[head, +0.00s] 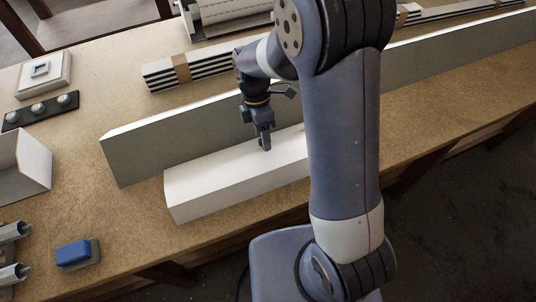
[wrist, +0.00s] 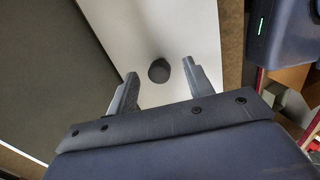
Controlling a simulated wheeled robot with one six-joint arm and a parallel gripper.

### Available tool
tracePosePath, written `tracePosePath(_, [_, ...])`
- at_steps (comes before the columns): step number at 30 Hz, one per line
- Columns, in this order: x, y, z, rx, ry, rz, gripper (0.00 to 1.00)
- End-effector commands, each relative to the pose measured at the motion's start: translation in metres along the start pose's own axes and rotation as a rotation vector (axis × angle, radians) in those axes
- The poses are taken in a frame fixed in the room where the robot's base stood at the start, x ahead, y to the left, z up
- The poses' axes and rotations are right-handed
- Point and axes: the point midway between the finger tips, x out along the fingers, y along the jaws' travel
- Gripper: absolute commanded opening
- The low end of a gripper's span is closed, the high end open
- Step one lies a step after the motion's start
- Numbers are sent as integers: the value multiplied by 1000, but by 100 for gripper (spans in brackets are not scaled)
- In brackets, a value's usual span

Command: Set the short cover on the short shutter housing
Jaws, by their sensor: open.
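A short white box-shaped piece (head: 235,178) lies on the table, running behind my arm to the right; I take it for the short shutter housing with the short cover on top, but no seam between them is clear. In the wrist view its white top (wrist: 180,22) carries a dark round knob (wrist: 159,71). My gripper (head: 264,146) points down at this top. In the wrist view my gripper (wrist: 161,72) is open, with one finger on either side of the knob and gaps between. Whether the fingertips touch the top cannot be told.
A long grey housing (head: 200,140) stands close behind the white piece. Striped slat bundles (head: 165,75) lie farther back. A blue block (head: 73,253) and metal profiles (head: 12,232) sit at the front left, a grey open-sided box (head: 30,165) at the left edge. Bare table lies between.

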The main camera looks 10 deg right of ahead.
Motion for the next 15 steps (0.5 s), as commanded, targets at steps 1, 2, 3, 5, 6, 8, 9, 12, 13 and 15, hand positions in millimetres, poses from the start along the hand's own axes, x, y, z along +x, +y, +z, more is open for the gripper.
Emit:
tracePosePath(1, [1, 0, 0, 0, 0, 0, 49])
tracePosePath(2, [1, 0, 0, 0, 0, 0, 49])
tracePosePath(3, [1, 0, 0, 0, 0, 1, 49])
tracePosePath(5, [1, 0, 0, 0, 0, 1, 49])
tracePosePath(6, [1, 0, 0, 0, 0, 1, 49])
tracePosePath(8, [1, 0, 0, 0, 0, 1, 44])
tracePosePath(9, [1, 0, 0, 0, 0, 1, 41])
tracePosePath(12, [1, 0, 0, 0, 0, 1, 33])
tracePosePath(13, [1, 0, 0, 0, 0, 1, 31])
tracePosePath(15, [1, 0, 0, 0, 0, 1, 25])
